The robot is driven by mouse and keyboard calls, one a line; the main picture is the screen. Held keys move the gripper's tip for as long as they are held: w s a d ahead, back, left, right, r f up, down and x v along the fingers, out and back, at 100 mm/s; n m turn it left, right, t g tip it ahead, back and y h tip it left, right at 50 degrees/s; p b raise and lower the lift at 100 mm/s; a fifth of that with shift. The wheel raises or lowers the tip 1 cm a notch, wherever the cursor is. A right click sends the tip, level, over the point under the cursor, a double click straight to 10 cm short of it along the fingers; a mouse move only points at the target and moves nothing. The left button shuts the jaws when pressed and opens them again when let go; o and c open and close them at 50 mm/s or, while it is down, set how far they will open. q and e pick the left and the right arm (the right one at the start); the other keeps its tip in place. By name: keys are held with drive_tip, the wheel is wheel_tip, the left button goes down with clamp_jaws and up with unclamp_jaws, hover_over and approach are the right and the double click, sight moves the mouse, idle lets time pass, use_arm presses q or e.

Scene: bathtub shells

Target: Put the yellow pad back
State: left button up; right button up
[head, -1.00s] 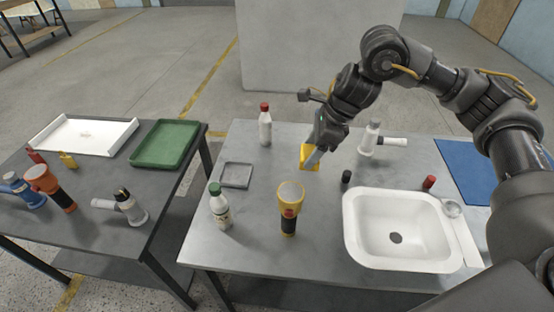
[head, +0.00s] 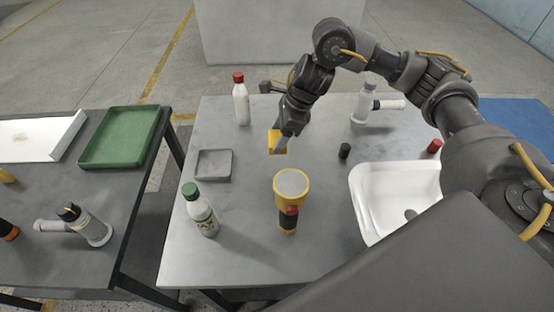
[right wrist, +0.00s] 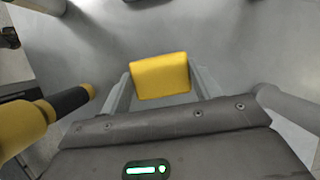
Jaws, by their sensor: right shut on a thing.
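The yellow pad (head: 274,142) is held between the fingers of my right gripper (head: 283,143), over the middle of the grey metal table. In the right wrist view the pad (right wrist: 160,76) sits between the two fingertips (right wrist: 155,85), and the gripper is shut on it. I cannot tell for sure how high it is above the table. A small grey square tray (head: 214,164) lies to the left of the gripper and looks empty. My left gripper is not in view.
A green-capped bottle (head: 199,210) stands front left, a red-capped bottle (head: 240,100) behind. A black cap (head: 345,151) and a white sink (head: 375,205) are to the right. A green tray (head: 120,137) is on the left table.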

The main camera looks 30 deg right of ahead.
wheel_tip(320, 180, down, 4)
drive_tip(key=shift+w+f, duration=0.1)
drive_tip(key=shift+f, duration=2.05)
drive_tip(key=shift+f+b, duration=0.1)
drive_tip(key=shift+b, duration=0.2)
drive_tip(key=shift+f, duration=0.1)
drive_tip(key=o, duration=0.9)
drive_tip(key=shift+o, duration=0.2)
